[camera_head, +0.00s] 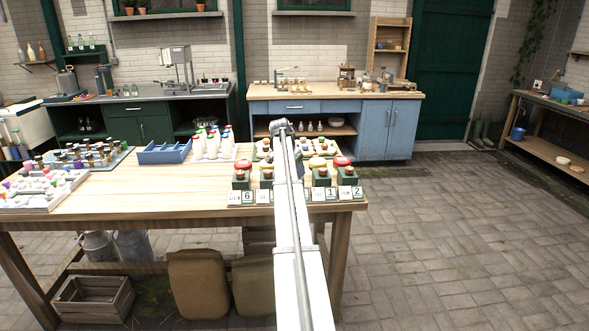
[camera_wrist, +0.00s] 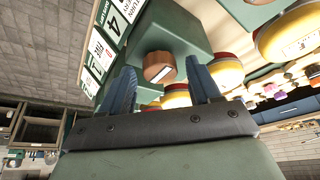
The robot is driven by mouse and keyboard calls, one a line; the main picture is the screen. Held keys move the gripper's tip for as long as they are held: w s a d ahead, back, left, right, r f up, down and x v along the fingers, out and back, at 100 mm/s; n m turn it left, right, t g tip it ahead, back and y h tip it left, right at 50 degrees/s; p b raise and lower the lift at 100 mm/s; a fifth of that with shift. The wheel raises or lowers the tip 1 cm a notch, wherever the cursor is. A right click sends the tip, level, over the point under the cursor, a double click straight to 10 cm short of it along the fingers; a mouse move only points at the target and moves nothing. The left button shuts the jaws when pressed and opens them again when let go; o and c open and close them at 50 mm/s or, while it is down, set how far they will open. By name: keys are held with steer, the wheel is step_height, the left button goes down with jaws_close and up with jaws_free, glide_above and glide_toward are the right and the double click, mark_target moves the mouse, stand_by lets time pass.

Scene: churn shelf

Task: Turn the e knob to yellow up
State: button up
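In the wrist view a copper-brown round knob (camera_wrist: 159,66) with a white mark sits on the face of a green box (camera_wrist: 180,30). A card (camera_wrist: 118,22) beside it shows a 4 and the word TURN; I cannot read an e. My gripper (camera_wrist: 160,92) has two blue fingers spread apart, with the knob beyond and between their tips. The fingers appear empty; contact with the knob cannot be confirmed. In the head view my arm reaches over the row of green boxes (camera_head: 321,181) and hides the middle ones and the gripper's fingers.
Yellow and red domed pieces (camera_wrist: 225,68) stand close beside the right finger. In the head view, cards numbered 6, 1 and 2 front the boxes. White bottles (camera_head: 212,146), a blue tray (camera_head: 164,153) and jars stand left on the wooden table (camera_head: 160,187).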

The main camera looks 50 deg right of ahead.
steer(key=v, duration=1.4)
steer(key=shift+f, duration=0.1)
stand_by(0.5)
